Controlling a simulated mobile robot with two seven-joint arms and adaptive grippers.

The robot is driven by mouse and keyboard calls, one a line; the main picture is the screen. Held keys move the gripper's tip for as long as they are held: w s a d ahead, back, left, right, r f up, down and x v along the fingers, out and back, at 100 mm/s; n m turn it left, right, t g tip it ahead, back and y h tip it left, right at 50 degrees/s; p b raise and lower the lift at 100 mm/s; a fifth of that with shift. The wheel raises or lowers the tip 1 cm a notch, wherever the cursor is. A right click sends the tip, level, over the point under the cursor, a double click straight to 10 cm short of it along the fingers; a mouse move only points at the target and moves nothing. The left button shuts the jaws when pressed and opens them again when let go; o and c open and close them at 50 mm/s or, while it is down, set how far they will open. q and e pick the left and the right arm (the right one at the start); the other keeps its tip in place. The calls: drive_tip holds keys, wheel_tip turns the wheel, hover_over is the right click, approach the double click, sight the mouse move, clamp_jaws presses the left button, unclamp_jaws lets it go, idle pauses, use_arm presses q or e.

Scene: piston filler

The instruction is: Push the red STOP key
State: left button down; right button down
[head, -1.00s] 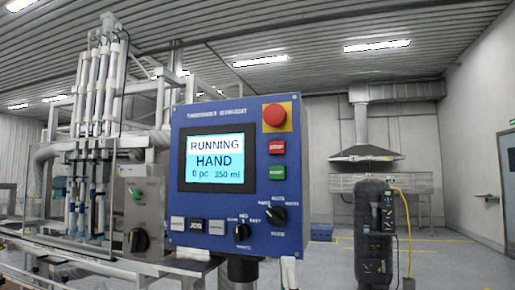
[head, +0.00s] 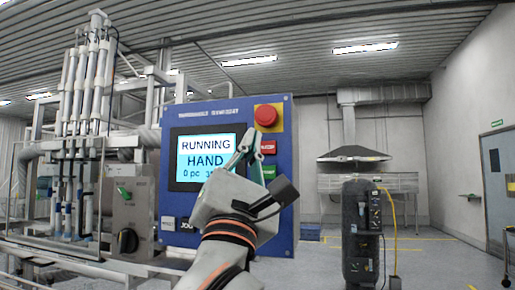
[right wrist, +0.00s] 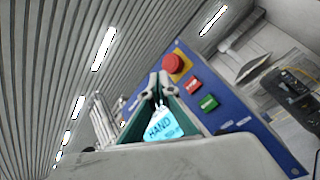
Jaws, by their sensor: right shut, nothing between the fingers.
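The red STOP key (head: 268,147) is a small rectangle on the blue control panel (head: 285,105), to the right of the screen. It also shows in the right wrist view (right wrist: 194,84), to the right of my fingertips. My right gripper (head: 249,136) is shut and empty. In the head view its tips appear just left of and slightly above the red key; a gap to the panel cannot be judged. In the right wrist view the shut fingertips (right wrist: 159,82) point at the panel. My left gripper is not in view.
A red mushroom button (head: 266,115) on a yellow plate sits just above the red key. A green key (head: 268,172) sits just below it. The screen (head: 204,158) reads RUNNING, HAND. My right arm hides the lower panel with its knobs.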

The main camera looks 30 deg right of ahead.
sight(265, 149)
idle(0.3)
drive_tip(key=w+d+b, duration=0.1)
drive_tip(key=w+d, duration=0.1)
drive_tip(key=w+d+b, duration=0.1)
drive_tip(key=w+d, duration=0.1)
drive_tip(key=d, duration=0.1)
drive_tip(key=shift+w+d+f, duration=0.1)
drive_tip(key=shift+w+d, duration=0.2)
drive_tip(key=shift+w, duration=0.05)
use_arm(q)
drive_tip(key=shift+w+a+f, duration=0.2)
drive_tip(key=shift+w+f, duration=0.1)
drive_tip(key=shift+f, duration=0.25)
use_arm(e)
drive_tip(key=shift+w+d, duration=0.5)
drive_tip(key=shift+d, duration=0.1)
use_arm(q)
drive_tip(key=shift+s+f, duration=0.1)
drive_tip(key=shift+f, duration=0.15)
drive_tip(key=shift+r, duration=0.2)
use_arm(e)
drive_tip(key=shift+w+d, duration=0.1)
drive_tip(key=shift+w+d, duration=0.15)
drive_tip(key=shift+d, duration=0.05)
